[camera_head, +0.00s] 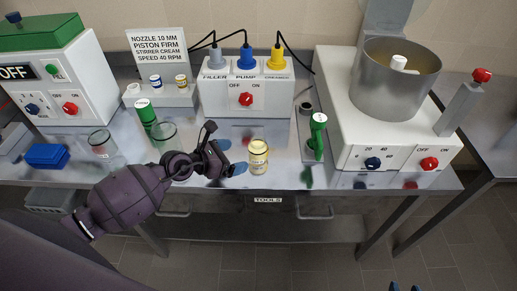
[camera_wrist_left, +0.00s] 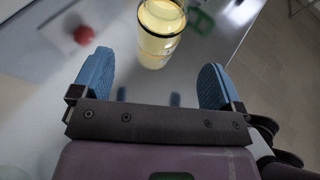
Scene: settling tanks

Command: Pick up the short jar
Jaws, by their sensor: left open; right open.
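Two clear glasses (camera_head: 102,143) (camera_head: 164,135) and a green-topped jar (camera_head: 146,116) stand left. The filler pump box (camera_head: 247,95) is behind the yellow jar. A green-handled tool (camera_head: 318,137) and the mixer machine (camera_head: 403,125) are to the right. A blue block (camera_head: 47,155) lies far left.

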